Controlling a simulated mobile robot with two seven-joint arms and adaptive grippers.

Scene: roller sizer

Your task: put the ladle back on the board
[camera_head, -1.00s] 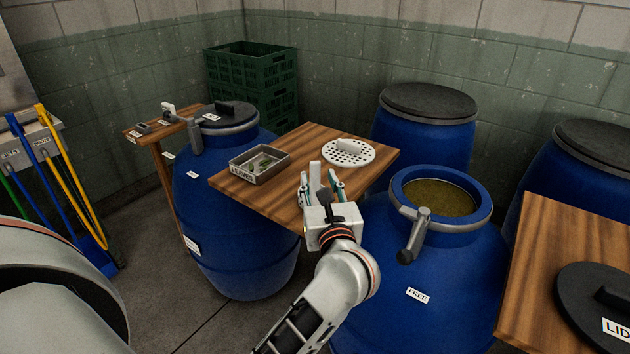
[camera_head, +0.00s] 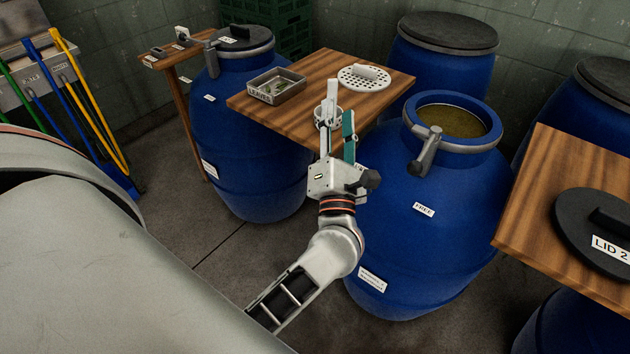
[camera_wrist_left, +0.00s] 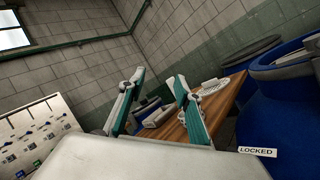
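A pale upright piece (camera_head: 332,92), with a rounded cup-like part low on it, shows at the front edge of the wooden board (camera_head: 300,120). It looks like the ladle, but the gripper overlaps its lower end and I cannot tell what it rests on. My left gripper (camera_head: 338,140) is just in front of it at the board's front edge. In the left wrist view its two teal-padded fingers (camera_wrist_left: 158,100) stand apart, with nothing clearly held between them. My right gripper is not in view.
On the board are a metal box labelled LEAVES (camera_head: 276,86) and a white perforated disc (camera_head: 375,80). An open blue barrel (camera_head: 430,240) marked FREE stands close right of my left arm. A black lid (camera_head: 585,225) lies on another table at the right.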

